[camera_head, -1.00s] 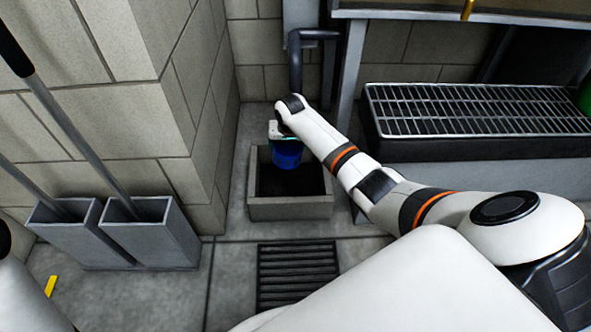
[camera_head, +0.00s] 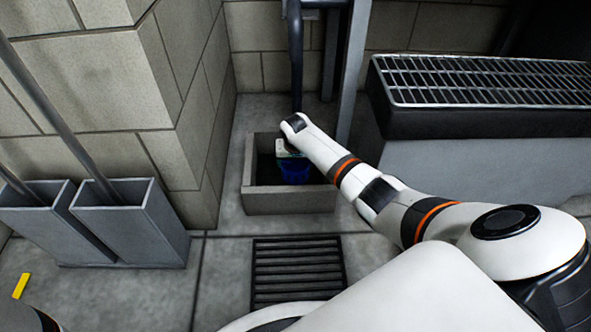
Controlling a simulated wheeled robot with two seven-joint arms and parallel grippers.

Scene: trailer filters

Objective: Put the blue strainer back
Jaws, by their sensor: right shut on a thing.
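The blue strainer (camera_head: 294,172) is inside the opening of a grey square basin (camera_head: 290,201) on the floor, below a dark pipe. My right gripper (camera_head: 291,156) is shut on the strainer and holds it from above; its fingers are small and partly hidden by my wrist. The basin's inside is dark, so I cannot tell whether the strainer touches its bottom.
Two grey bins (camera_head: 131,220) with long handles stand at left by the stone wall. A floor grate (camera_head: 298,270) lies in front of the basin. A metal rack (camera_head: 485,80) tops a dark trough at right.

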